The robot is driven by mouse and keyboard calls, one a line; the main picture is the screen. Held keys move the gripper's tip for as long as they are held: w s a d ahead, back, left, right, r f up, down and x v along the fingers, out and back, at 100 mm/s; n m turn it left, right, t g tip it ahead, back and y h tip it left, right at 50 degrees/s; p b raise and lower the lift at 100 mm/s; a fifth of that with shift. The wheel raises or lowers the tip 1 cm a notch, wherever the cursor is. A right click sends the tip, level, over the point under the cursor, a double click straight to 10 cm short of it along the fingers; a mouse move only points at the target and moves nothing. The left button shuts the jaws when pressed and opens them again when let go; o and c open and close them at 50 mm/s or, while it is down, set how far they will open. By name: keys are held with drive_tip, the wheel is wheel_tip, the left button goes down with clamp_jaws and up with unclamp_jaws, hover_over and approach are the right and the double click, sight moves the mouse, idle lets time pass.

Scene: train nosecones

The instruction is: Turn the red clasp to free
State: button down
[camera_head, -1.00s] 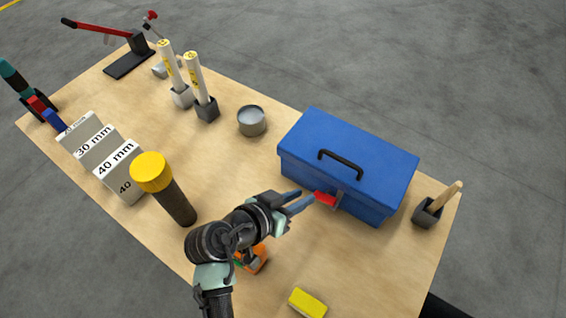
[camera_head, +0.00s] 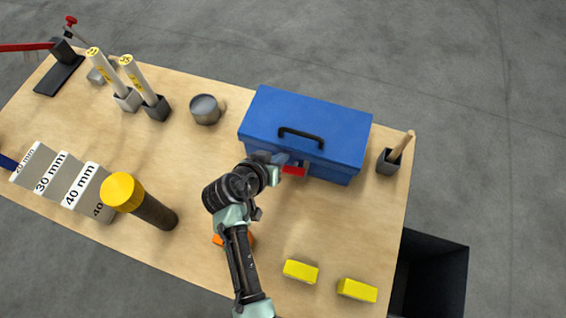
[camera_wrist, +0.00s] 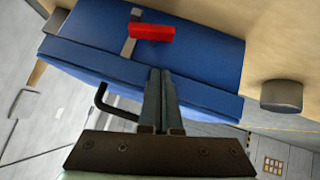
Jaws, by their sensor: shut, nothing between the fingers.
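The blue toolbox (camera_head: 345,128) stands shut on the table, with a black handle on its lid. The red clasp (camera_head: 293,170) is on its front face; in the wrist view the clasp (camera_wrist: 152,32) lies crosswise over a grey metal strip. My gripper (camera_head: 287,160) is at the front upper edge of the toolbox, just above and left of the clasp in the head view. In the wrist view its fingers (camera_wrist: 160,73) are together and empty, with a visible gap in the picture between their tips and the clasp.
A grey round tin (camera_head: 205,110) stands left of the toolbox, and a dark holder (camera_head: 387,162) with a wooden handle right of it. Yellow blocks (camera_head: 300,272) lie at the front. A yellow-capped cylinder (camera_head: 123,192) stands left of my arm. A black bin (camera_head: 435,275) is beyond the table's right edge.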

sight(294, 169)
drive_tip(key=shift+s+d+f, duration=0.1)
drive_tip(key=shift+d+f, duration=0.1)
drive_tip(key=shift+f, duration=0.75)
drive_tip(key=shift+s+d+f, duration=0.1)
drive_tip(key=shift+d+f, duration=0.1)
drive_tip(key=shift+f, duration=0.7)
